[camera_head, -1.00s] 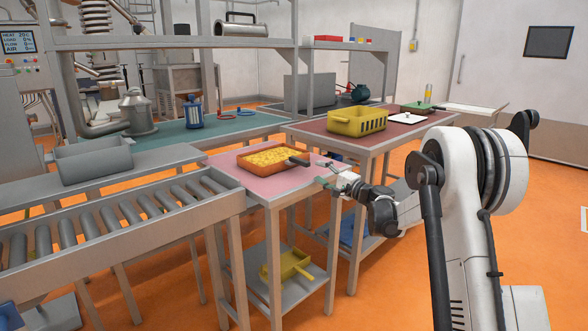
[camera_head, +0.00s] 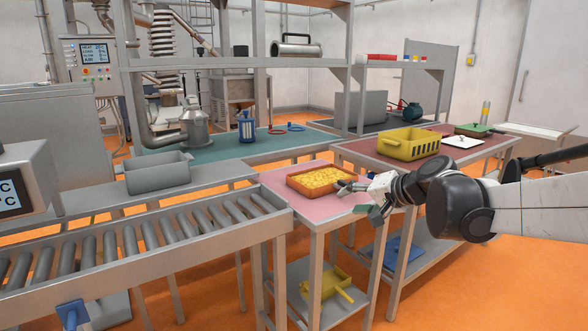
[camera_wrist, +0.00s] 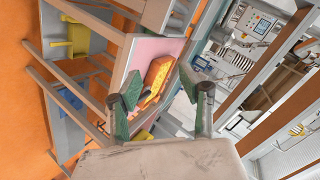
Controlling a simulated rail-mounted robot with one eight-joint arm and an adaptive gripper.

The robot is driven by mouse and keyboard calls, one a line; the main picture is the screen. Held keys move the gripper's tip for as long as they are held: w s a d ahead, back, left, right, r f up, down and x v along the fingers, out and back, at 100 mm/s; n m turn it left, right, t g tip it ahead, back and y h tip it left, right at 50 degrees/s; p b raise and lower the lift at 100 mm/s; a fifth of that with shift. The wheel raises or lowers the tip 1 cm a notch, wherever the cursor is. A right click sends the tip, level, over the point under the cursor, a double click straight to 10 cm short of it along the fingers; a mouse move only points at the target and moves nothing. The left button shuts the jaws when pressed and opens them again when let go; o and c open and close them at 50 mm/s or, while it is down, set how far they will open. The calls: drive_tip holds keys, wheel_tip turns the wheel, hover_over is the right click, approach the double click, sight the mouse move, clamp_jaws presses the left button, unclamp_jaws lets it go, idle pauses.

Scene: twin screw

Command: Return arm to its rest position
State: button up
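My gripper (camera_head: 360,198) is at the end of my arm, which reaches in from the right. It is near the right end of the orange tray of yellow pieces (camera_head: 291,185) on the pink-topped table (camera_head: 300,212). In the wrist view my gripper (camera_wrist: 158,88) shows two green-padded fingertips set well apart, with nothing held between them. The orange tray (camera_wrist: 158,72) shows beyond the gap. A small dark piece lies by the tray's near end, partly masked by a finger in the wrist view. Contact between gripper and table cannot be told.
A red-topped table (camera_head: 365,152) with a yellow crate (camera_head: 409,148) stands behind my arm. A yellow bin (camera_head: 328,282) sits on the lower shelf. Orange floor is open at the lower right.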

drive_tip(key=s+d+f+n+g+h+p, duration=0.1)
drive_tip(key=s+h, duration=0.1)
drive_tip(key=s, duration=0.8)
drive_tip(key=s+d+f+n+g+h+p, duration=0.1)
drive_tip(key=s+d+n+h+p, duration=0.1)
drive_tip(key=s, duration=0.9)
drive_tip(key=s+d+f+n+h+p, duration=0.1)
drive_tip(key=s+d+h+p, duration=0.1)
drive_tip(key=s, duration=0.8)
drive_tip(key=shift+s+d+f+n+g+h, duration=0.15)
drive_tip(key=shift+s+f+n+g+h, duration=0.15)
drive_tip(key=shift+f+n+g+h, duration=0.15)
